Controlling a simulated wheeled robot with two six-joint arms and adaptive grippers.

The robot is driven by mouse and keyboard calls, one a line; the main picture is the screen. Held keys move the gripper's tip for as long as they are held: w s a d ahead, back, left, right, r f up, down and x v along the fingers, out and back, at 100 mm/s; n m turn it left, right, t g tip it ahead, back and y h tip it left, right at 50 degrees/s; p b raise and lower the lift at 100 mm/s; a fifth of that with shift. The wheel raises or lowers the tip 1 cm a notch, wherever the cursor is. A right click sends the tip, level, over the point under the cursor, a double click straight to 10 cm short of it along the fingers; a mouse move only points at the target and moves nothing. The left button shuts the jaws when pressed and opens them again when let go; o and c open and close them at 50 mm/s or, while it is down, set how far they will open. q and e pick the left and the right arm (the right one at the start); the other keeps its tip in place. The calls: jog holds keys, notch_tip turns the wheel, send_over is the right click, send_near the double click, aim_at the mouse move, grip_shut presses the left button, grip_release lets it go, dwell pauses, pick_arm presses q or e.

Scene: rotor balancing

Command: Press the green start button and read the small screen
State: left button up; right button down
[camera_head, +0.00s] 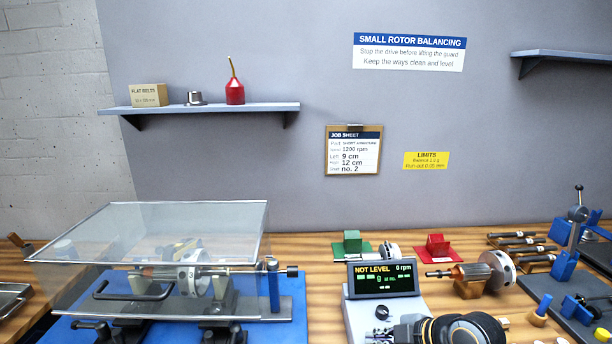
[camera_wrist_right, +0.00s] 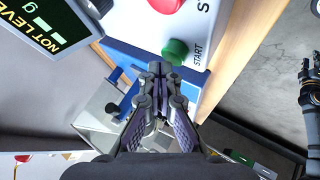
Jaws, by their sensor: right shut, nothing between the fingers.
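The control box (camera_head: 362,318) stands on the bench, its small screen (camera_head: 383,278) reading "NOT LEVEL" and "0 rpm", with a smaller line below that I cannot fully read. The screen also shows in the right wrist view (camera_wrist_right: 42,25). The green start button (camera_wrist_right: 175,50), labelled START, is on the box face; a red button (camera_wrist_right: 166,4) is above it in that view. My right gripper (camera_wrist_right: 158,72) is shut and empty, its fingertips close to the green button; I cannot tell if they touch. In the head view my right gripper (camera_head: 385,334) covers the box's lower front.
A clear guard (camera_head: 180,225) covers a rotor (camera_head: 194,279) on the blue balancing machine (camera_head: 292,318) at left. Right of the box are a second rotor (camera_head: 500,270), a red block (camera_head: 437,245) and several dark tools. A job sheet (camera_head: 354,152) hangs behind.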

jog(key=shift+r, duration=0.55)
notch_tip(320, 180, up, 6)
jog(key=p, duration=0.6)
